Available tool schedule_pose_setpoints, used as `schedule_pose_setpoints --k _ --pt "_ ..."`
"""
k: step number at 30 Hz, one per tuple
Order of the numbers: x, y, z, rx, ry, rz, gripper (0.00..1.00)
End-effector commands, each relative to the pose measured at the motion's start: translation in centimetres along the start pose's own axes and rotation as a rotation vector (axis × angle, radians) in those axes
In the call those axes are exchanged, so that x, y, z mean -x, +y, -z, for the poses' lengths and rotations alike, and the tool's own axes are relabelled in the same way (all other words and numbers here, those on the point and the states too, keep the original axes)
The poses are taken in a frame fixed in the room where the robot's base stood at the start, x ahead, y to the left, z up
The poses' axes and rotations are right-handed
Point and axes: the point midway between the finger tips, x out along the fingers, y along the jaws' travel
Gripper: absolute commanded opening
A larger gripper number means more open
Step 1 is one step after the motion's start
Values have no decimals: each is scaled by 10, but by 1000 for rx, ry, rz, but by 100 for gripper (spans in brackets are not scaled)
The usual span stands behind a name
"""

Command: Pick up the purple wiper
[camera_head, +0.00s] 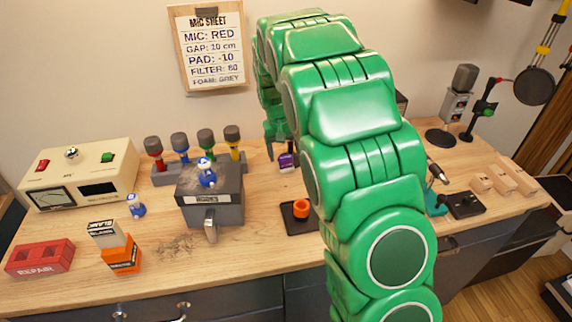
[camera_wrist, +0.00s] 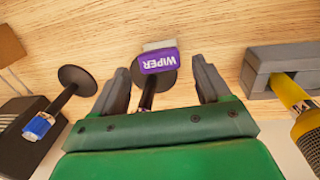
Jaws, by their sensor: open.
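The purple wiper (camera_wrist: 159,62) shows in the wrist view between my open fingers, with "WIPER" printed on its block and a pale strip along one edge. In the head view the wiper (camera_head: 286,160) stands on the wooden bench near the back wall, partly hidden by my green arm. My gripper (camera_wrist: 161,85) is open, with one finger on each side of the wiper and gaps visible on both sides.
A rack (camera_head: 166,174) of several coloured microphones stands to the left. A grey box (camera_head: 225,205) with a blue-capped top is in front of it. A cream meter unit (camera_head: 105,180) stands far left.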

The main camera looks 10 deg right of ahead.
Motion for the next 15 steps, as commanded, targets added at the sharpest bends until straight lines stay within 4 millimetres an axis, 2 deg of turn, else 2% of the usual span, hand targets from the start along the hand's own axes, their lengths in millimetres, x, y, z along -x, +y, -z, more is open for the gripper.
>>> schedule_pose_setpoints --k 6,14,15 --pt "-28 -2 -2 0 -6 0 77" --pt "-31 -2 -1 0 -2 0 77" --pt "-31 -2 -1 0 -2 0 72"
